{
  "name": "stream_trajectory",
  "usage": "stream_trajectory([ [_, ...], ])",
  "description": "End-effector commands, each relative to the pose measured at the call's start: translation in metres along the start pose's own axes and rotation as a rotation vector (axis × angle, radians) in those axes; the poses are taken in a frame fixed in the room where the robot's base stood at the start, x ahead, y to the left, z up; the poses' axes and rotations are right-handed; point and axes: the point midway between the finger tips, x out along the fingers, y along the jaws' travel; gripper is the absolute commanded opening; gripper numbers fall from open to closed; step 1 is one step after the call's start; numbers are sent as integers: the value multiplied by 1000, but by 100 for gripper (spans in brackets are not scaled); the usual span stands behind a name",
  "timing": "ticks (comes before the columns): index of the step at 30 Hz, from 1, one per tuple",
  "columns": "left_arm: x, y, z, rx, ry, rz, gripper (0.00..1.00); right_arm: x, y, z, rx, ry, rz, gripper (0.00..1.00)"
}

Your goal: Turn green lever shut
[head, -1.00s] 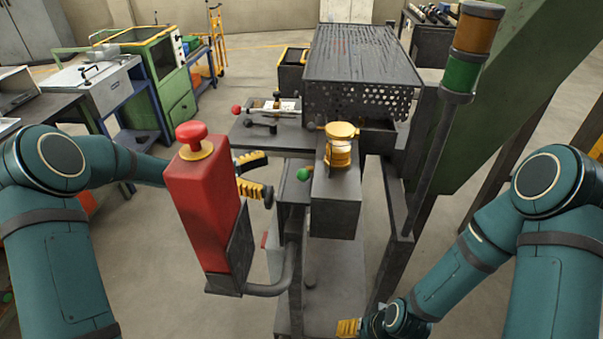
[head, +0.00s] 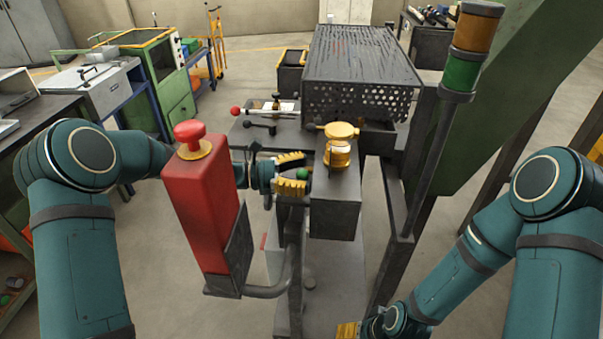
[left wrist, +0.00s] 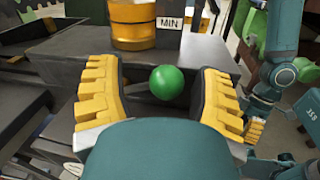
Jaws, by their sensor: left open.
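The green lever's ball knob (head: 302,174) sticks out at the left side of a dark metal box (head: 336,214) below a yellow-capped sight glass (head: 340,148). My left gripper (head: 298,172) is open, with its yellow fingers at the knob. In the left wrist view the green knob (left wrist: 167,82) sits between the two open fingers of my left gripper (left wrist: 162,88), with gaps on both sides. The lever's stem is hidden behind the knob. My right gripper (head: 348,329) is low at the bottom edge, mostly cut off.
A red post with a red mushroom button (head: 191,140) stands in front of my left forearm. A red-knobbed lever (head: 236,111) and a black-knobbed lever (head: 250,124) lie behind the gripper. A perforated dark cover (head: 355,75) and a signal lamp column (head: 465,60) stand beyond.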

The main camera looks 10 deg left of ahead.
Motion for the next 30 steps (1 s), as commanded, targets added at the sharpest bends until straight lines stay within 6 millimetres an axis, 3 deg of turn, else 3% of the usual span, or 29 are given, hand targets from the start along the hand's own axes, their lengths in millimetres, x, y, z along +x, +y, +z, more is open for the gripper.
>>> stream_trajectory([
  [1, 0, 0, 0, 0, 0, 0, 43, 0, 0, 0, 0, 0, 0, 68],
  [3, 0, 0, 0, 0, 0, 0, 18, 0, 0, 0, 0, 0, 0, 68],
  [5, 0, 0, 0, 0, 0, 0, 0, 0, 0, 0, 0, 0, 0, 68],
  [30, -2, -1, -6, -11, 9, 1, 0, 0, 0, 0, 0, 0, 0, 68],
])
